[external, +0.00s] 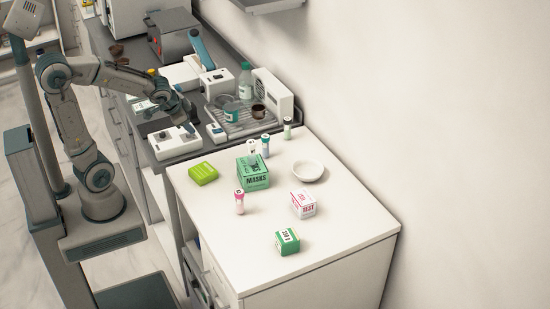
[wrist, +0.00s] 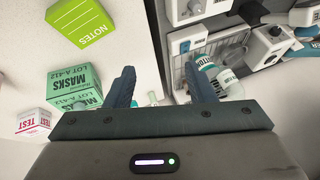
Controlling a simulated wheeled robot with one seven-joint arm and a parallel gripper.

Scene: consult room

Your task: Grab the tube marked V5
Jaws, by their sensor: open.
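Several small tubes stand on the white counter in the external view: a pink one (external: 239,203), a white-capped one (external: 251,147), a blue-labelled one (external: 265,146) and a dark-capped one with a green band (external: 287,128). Their markings are too small to read, so I cannot tell which is V5. My gripper (external: 189,128) is left of the tubes, above the grey bench near the white counter's edge. In the wrist view my gripper (wrist: 162,85) is open, its two dark fingers apart with nothing held. A pale small object shows beyond the fingers, partly hidden.
A green MASKS box (external: 253,174), lime notes block (external: 203,173), white dish (external: 307,171), TEST box (external: 303,204) and green-white box (external: 287,241) share the counter. A tray (external: 238,128) with bottles and cups stands behind. The counter's right front is clear.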

